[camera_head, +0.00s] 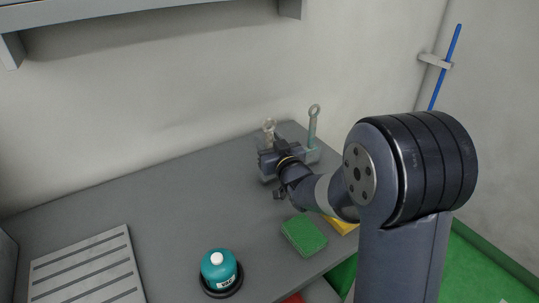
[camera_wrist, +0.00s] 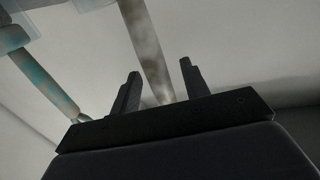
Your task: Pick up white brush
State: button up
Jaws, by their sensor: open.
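The white brush (camera_head: 269,127) shows as a pale, mottled top at the back of the grey table, just beyond my gripper (camera_head: 266,160). The rest of it is hidden behind the gripper in the head view. In the wrist view, the white brush's handle (camera_wrist: 147,45) runs into the gap between the two fingers of my gripper (camera_wrist: 160,72). The fingers are apart, and I cannot tell whether either touches the handle. A teal-grey brush (camera_head: 314,122) with a ring end stands to the right. It also shows at the left of the wrist view (camera_wrist: 35,75).
A grey holder (camera_head: 308,157) stands around the brushes' lower ends. A green sponge (camera_head: 304,235) and a yellow one (camera_head: 342,223) lie near the front edge. A teal canister (camera_head: 219,268) and a slatted white rack (camera_head: 85,270) are on the left. The table's left-middle is clear.

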jog(key=shift+c, duration=0.5)
grip_shut()
